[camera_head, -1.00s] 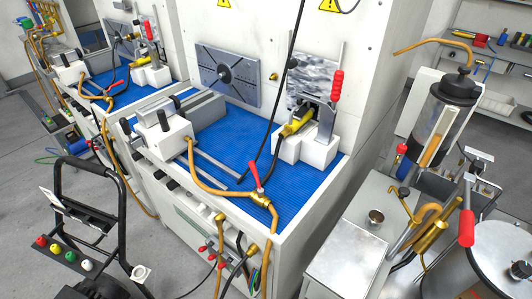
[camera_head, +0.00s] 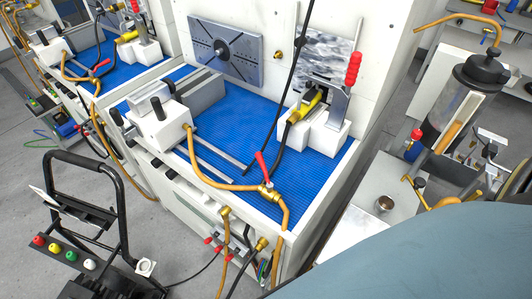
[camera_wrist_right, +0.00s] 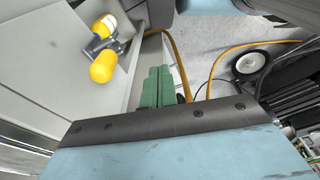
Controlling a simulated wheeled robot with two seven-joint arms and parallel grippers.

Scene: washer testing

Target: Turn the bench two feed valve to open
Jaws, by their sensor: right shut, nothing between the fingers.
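A brass feed valve with a red lever (camera_head: 263,168) sits at the front right corner of the near bench (camera_head: 330,190), joined to orange hoses. Its lever is tilted up and to the left. A similar small red-levered valve (camera_head: 100,66) is on the bench behind it at the left. No bench number is readable, so I cannot tell which bench is two. My right gripper (camera_wrist_right: 158,86) shows green fingers, shut and empty, in the right wrist view. It is not seen in the head view, where only my blue-grey arm shows at lower right. My left gripper is out of view.
A tall red-handled clamp (camera_head: 353,72) stands on the near bench. A black cart frame (camera_head: 118,200) with coloured buttons stands at the left. A glass cylinder rig (camera_head: 463,105) is at the right. Yellow-capped fittings (camera_wrist_right: 103,67) are beside my right gripper.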

